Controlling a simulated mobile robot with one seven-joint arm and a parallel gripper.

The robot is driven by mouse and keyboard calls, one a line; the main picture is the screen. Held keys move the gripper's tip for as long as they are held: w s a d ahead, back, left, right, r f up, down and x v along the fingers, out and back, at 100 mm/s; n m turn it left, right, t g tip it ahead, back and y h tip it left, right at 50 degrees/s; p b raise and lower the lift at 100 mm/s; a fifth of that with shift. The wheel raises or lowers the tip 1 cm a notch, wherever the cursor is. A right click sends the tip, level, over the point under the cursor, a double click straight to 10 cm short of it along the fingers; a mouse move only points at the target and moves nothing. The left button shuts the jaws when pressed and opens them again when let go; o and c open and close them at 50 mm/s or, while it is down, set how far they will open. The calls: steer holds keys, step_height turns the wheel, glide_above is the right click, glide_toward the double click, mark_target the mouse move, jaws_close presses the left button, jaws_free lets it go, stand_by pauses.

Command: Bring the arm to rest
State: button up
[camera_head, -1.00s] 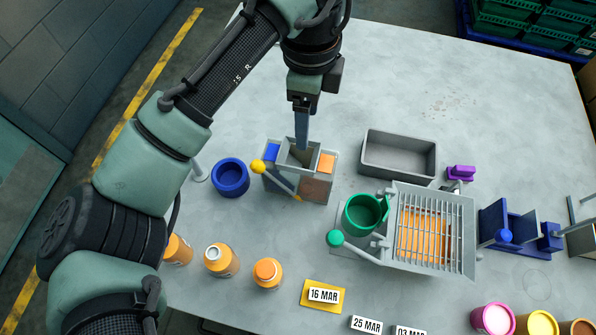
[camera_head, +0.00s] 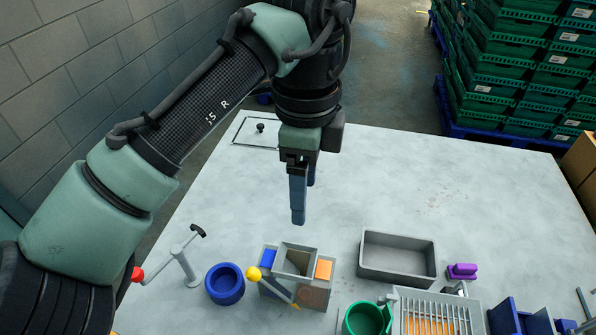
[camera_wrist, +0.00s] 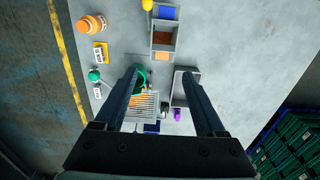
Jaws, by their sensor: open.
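My gripper (camera_head: 302,205) hangs above the table, behind the grey box with the blue and orange pads (camera_head: 294,262) in the head view. Its fingers point down and hold nothing. In the wrist view the two fingers of my gripper (camera_wrist: 163,80) stand wide apart, with only the table and its objects seen far below between them. The grey box also shows in the wrist view (camera_wrist: 153,37).
A grey tray (camera_head: 398,257), a blue bowl (camera_head: 225,284), a green cup (camera_head: 366,319), a slatted grey device (camera_head: 470,302) and a post with a red knob (camera_head: 188,265) stand on the table (camera_head: 430,180). Green crates (camera_head: 510,75) are stacked behind. The table's back part is mostly clear.

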steer(key=w+d+r+n+t+h, duration=0.1)
steer(key=w+d+r+t+h, duration=0.25)
steer(key=d, duration=0.35)
steer(key=w+d+r+t+h, duration=0.2)
steer(key=d+r+t, duration=0.15)
steer(key=d, duration=0.35)
steer(key=d+r+n+t+h, duration=0.25)
steer(key=d+r+t, duration=0.2)
steer(key=r, duration=0.55)
steer(key=s+a+r+n+t+h, duration=0.1)
steer(key=s+a+r+n+t, duration=0.2)
steer(key=r, duration=0.4)
steer(key=a+r+n+t+h, duration=0.1)
steer(key=a+r+n+t, duration=0.25)
steer(key=r+t, duration=0.2)
steer(key=s+a+r+n+t+y, duration=0.6)
steer(key=s+a+n+y, duration=0.3)
steer(key=a, duration=0.3)
steer(key=shift+s+n+t+y, duration=0.3)
steer(key=shift+n+t+y, duration=0.2)
steer(key=shift+n+t, duration=0.15)
